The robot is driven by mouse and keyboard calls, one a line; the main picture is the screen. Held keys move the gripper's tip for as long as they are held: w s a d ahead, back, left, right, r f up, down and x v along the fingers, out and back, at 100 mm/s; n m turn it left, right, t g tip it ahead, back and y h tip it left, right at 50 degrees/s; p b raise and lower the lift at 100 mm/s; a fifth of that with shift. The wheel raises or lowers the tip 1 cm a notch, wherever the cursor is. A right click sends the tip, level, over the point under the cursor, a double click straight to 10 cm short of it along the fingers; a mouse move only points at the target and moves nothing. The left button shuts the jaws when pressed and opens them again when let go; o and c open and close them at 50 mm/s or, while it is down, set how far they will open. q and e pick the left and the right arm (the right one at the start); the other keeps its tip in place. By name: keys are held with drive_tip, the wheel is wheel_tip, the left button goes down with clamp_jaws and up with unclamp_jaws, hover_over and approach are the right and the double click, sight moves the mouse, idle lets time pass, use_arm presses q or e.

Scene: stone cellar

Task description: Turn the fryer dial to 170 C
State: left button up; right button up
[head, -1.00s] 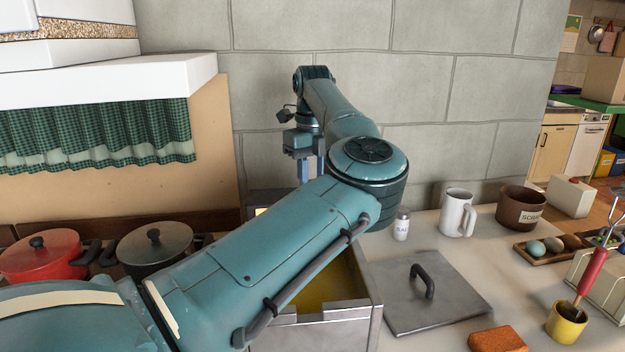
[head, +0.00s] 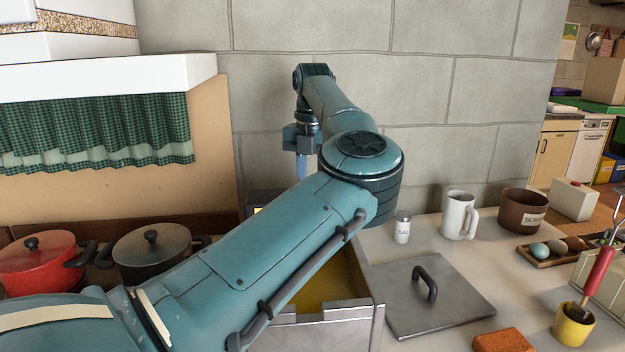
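The steel fryer (head: 340,333) stands at the lower middle with yellow oil (head: 338,280) inside. My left arm crosses in front of it and covers much of it. A dark box with a small lit orange patch (head: 257,211) shows behind the arm at the fryer's back. No dial is visible; the arm may hide it. My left gripper (head: 301,168) points down above and a little right of this box, near the stone wall. Its fingers are seen edge-on and their tips are hidden behind the arm, so the gap is unclear. My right gripper is out of view.
A grey lid (head: 455,305) with a black handle lies right of the fryer. Behind it stand a salt shaker (head: 402,232), a white mug (head: 457,217) and a brown pot (head: 522,212). A red pot (head: 40,270) and a black pot (head: 140,260) are at left.

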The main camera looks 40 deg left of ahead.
use_arm(q)
drive_tip(key=shift+m, duration=1.1)
drive_tip(key=o, duration=1)
drive_tip(key=shift+r, duration=0.1)
wheel_tip(320, 180, up, 13)
drive_tip(key=shift+p, duration=0.6)
